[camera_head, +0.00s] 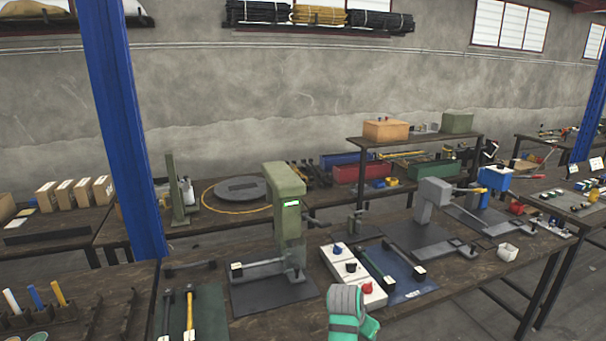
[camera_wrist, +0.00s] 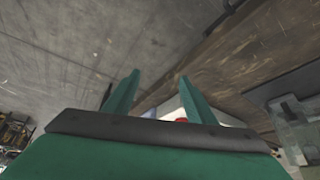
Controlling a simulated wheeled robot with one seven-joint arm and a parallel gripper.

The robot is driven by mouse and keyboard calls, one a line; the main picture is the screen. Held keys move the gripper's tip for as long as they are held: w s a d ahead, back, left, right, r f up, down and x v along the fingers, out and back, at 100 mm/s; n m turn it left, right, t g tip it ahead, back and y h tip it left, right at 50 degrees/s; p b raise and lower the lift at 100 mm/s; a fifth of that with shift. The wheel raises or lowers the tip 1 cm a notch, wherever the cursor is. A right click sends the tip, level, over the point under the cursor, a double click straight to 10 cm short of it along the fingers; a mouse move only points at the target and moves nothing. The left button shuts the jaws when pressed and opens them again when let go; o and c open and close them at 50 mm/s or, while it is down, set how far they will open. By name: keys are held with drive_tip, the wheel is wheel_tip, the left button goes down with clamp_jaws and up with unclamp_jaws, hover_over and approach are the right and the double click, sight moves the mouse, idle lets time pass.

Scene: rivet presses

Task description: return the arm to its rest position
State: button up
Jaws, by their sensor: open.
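In the wrist view my gripper (camera_wrist: 160,92) shows two teal fingers standing apart. Nothing is held between them. Behind the fingers, a bit of a white surface and something red show, partly hidden. In the head view a grey and teal end part of my arm shows at the bottom edge, in front of the bench and just below the white control box (camera_head: 356,278). The fingers cannot be made out clearly there.
A green press (camera_head: 287,205) stands on the bench left of the control box. A grey press (camera_head: 428,200) and a blue press (camera_head: 495,180) stand to the right. Long-handled tools lie on a green mat (camera_head: 208,315) at lower left. A blue column (camera_head: 122,120) rises at left. Floor shows at lower right.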

drive_tip(key=s+a+f+n+t, duration=0.1)
drive_tip(key=s+a+f, duration=0.2)
drive_tip(key=s+f, duration=0.35)
drive_tip(key=s+a+f+n+t, duration=0.2)
drive_tip(key=s+a+f, duration=0.1)
drive_tip(key=f, duration=0.6)
drive_tip(key=s+a+f+n+t+y, duration=0.1)
drive_tip(key=s+a+f, duration=0.2)
drive_tip(key=s, duration=0.5)
drive_tip(key=s+a+f+n+t+y, duration=0.1)
drive_tip(key=s+a+f+t, duration=0.15)
drive_tip(key=s, duration=0.55)
drive_tip(key=s+a+r+n+t, duration=0.1)
drive_tip(key=s+a+r, duration=0.15)
drive_tip(key=s, duration=0.45)
drive_tip(key=s+a+r+n+t, duration=0.1)
drive_tip(key=s+a+r, duration=0.15)
drive_tip(key=s, duration=0.55)
drive_tip(key=s+r+n+t+y, duration=0.1)
drive_tip(key=s+r+t, duration=0.1)
drive_tip(key=s+r, duration=1)
wheel_tip(320, 180, up, 3)
drive_tip(key=shift+s+a+r+n+y, duration=0.2)
drive_tip(key=shift+s+a+n+y, duration=0.1)
